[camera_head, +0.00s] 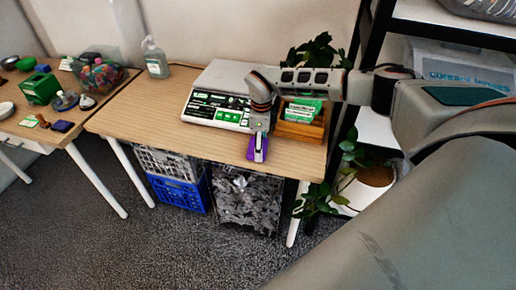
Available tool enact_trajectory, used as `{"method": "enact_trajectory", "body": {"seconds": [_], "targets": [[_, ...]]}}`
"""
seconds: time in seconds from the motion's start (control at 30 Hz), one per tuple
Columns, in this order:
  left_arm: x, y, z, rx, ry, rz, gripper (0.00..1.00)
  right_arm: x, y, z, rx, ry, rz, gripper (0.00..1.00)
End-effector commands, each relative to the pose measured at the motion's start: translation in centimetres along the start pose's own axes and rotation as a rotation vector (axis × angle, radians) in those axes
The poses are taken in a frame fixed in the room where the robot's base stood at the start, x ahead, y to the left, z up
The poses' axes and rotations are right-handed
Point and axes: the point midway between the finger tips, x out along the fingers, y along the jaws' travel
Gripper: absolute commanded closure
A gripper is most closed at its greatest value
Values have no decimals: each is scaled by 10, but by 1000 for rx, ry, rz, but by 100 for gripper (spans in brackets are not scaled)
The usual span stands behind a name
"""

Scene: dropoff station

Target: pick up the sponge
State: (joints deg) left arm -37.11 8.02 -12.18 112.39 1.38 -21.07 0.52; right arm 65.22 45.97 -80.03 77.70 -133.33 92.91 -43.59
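A small purple block (250,154), which looks like the sponge, is at the front edge of the wooden table (140,112), below the scale. My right arm reaches in from the right, and its gripper (259,143) points down at the purple block, overlapping it in the picture. The wrist and fingers hide part of the block. I cannot tell whether the fingers touch it or are closed on it. My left gripper is not in view.
A white scale (206,108) and a wooden box of green-white packets (303,128) stand close to my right gripper. A sanitizer bottle (155,60) stands at the back. Crates (178,193) sit below. A shelf and plants (352,172) crowd the right.

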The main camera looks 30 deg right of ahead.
Motion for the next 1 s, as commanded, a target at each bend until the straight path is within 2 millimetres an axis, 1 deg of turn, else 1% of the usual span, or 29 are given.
{"method": "enact_trajectory", "body": {"seconds": [0.17,0.27,0.37,0.47,0.57,0.8,0.9,1.0], "targets": [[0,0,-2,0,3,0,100,-1,0,0,0,1,0,46],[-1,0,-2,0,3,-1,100,-6,0,0,0,0,0,46],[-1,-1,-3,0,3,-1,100,-16,0,0,0,0,-1,46],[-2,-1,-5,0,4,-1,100,-32,-1,0,0,-2,-2,46],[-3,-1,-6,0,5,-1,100,-55,-1,1,0,-4,-3,46],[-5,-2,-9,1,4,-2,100,-122,-1,0,0,-3,-3,46],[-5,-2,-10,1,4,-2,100,-147,-1,0,0,-2,-4,46],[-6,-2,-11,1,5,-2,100,-167,-1,0,0,-2,-3,46]]}}
